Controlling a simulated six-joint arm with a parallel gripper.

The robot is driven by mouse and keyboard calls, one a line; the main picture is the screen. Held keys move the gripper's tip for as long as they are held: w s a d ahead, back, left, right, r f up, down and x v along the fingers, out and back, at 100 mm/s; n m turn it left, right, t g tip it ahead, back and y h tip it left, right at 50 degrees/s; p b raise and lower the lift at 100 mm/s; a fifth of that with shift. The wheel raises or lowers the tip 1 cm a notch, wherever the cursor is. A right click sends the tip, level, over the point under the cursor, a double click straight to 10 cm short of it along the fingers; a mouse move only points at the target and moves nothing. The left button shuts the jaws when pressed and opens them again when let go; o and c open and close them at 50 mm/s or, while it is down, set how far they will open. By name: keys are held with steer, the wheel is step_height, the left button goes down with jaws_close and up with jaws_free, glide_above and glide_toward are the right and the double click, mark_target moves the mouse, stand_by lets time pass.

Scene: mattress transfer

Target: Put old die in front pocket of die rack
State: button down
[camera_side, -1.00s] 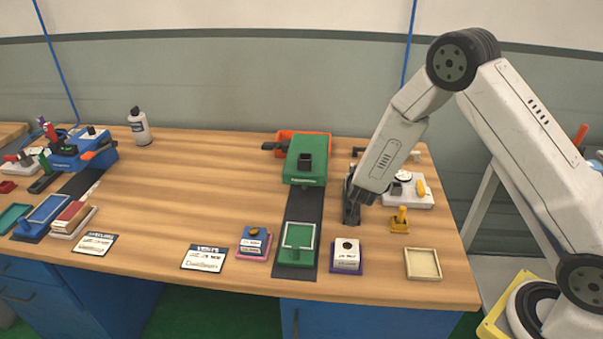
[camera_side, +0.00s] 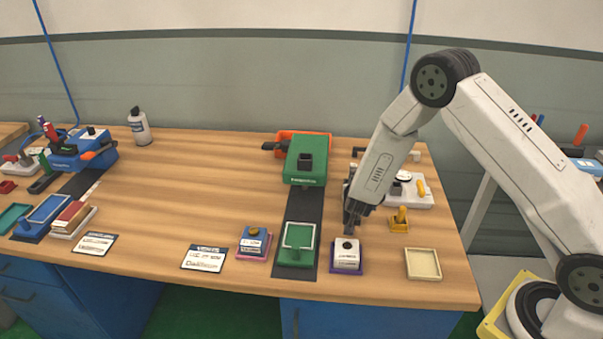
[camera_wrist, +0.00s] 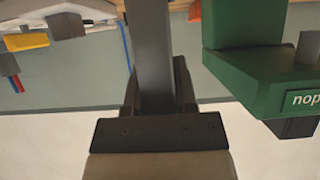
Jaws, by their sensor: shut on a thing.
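My gripper (camera_side: 351,222) hangs upright just behind and above the white block on the purple tray. In the wrist view its dark jaws (camera_wrist: 157,92) are shut on a dark grey bar (camera_wrist: 150,45), which I cannot tell apart clearly in the side view. I cannot tell whether this bar is the old die. A white rack-like base (camera_side: 412,203) stands at the back right, partly behind my arm, with a dark piece (camera_side: 397,188) and a yellow piece (camera_side: 421,187) on it. It seems to show at upper left in the wrist view. Its front pocket is not clear.
A green press (camera_side: 305,170) stands left of my gripper on a black strip, with a green tray (camera_side: 297,256) in front. A white block (camera_side: 346,252) sits on a purple tray below my gripper. A yellow stand (camera_side: 399,220) and cream tray (camera_side: 423,264) lie to the right.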

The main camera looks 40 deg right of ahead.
steer(key=shift+f, duration=0.55)
steer(key=shift+c, duration=2)
jaws_free()
steer(key=shift+r, duration=0.1)
steer(key=shift+r, duration=0.45)
steer(key=shift+s+a+r, duration=0.2)
steer(key=shift+a, duration=0.05)
steer(key=v, duration=1.1)
steer(key=shift+s, duration=0.15)
steer(key=shift+a, duration=0.15)
